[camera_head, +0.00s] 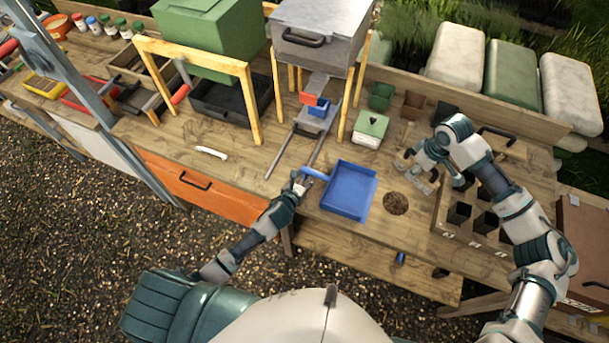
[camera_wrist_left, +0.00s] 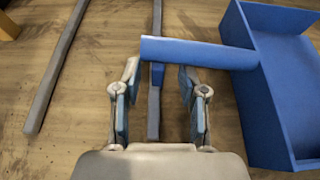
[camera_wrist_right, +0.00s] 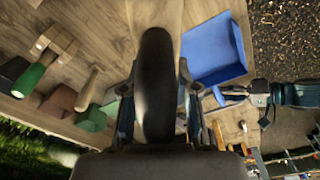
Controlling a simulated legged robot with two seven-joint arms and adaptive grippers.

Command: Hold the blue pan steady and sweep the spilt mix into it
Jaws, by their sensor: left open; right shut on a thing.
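The blue pan (camera_head: 348,191) lies flat on the wooden bench, its handle (camera_head: 315,174) pointing left. My left gripper (camera_head: 301,180) is open at that handle. In the left wrist view the handle (camera_wrist_left: 190,53) crosses just beyond the open fingertips (camera_wrist_left: 158,75), not gripped. The spilt mix (camera_head: 396,203) is a dark round patch right of the pan. My right gripper (camera_head: 428,172) is above the bench, right of and behind the mix. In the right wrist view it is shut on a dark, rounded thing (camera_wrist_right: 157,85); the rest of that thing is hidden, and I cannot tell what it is.
Two grey rails (camera_head: 323,135) lie behind the left gripper. A green-lidded box (camera_head: 371,129) stands behind the pan. A wooden rack with dark square pots (camera_head: 459,214) is right of the mix. The bench's front edge is close to the pan. A white handle (camera_head: 212,153) lies to the left.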

